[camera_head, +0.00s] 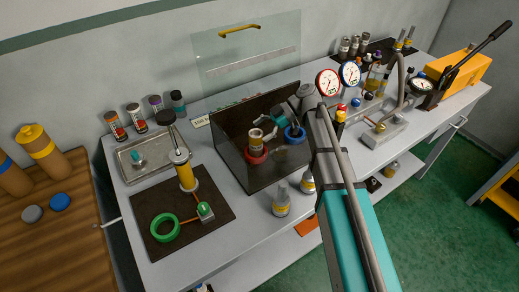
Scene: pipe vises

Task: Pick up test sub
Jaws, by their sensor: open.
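I cannot tell for sure which part is the test sub. A small metal cylinder with a yellowish band (256,139) stands upright in a red ring (256,157) inside the dark open-topped box. Two similar silver and yellow-banded pieces, a left one (282,201) and a right one (308,181), stand on the bench in front of the box. My gripper (284,124) is over the right part of the box, close to a blue ring (295,134). It is open, with its fingers partly hidden and small in the picture. My arm crosses the view from the bottom right and covers part of the box.
The clear-fronted dark box (262,178) has upright walls around the rings. A black mat (160,205) with a yellow cylinder and green ring lies left. A grey tray (126,172) stands behind it. Gauges (328,82) and an orange lever press (458,72) stand right.

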